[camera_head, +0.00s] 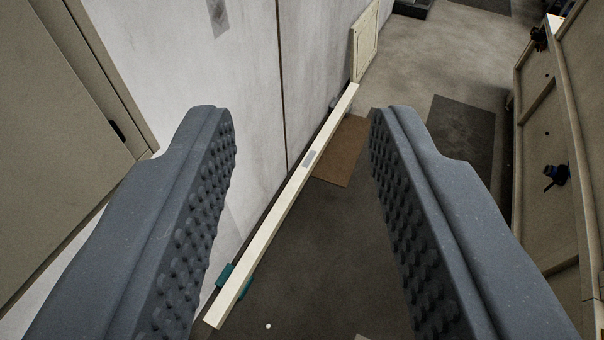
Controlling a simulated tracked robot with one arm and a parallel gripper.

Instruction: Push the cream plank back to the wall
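The cream plank (275,222) is long and narrow and lies at a slant along the foot of the pale wall (250,75). A small grey patch shows on its upper face. Its near end lies at the bottom, over a teal piece (224,276), and its far end reaches a cream panel on the wall. A thin dark gap shows between plank and wall. My gripper (303,115) is open and empty, its two grey studded fingers wide apart. The plank shows between the fingers, farther off and apparently untouched.
A beige cabinet (60,110) stands at the left. Beige panelled units (560,130) line the right side. A brown mat (341,152) lies beside the plank, and a dark mat (462,130) lies farther right. A small white dot (268,326) is on the floor. The floor at the upper middle is mostly clear.

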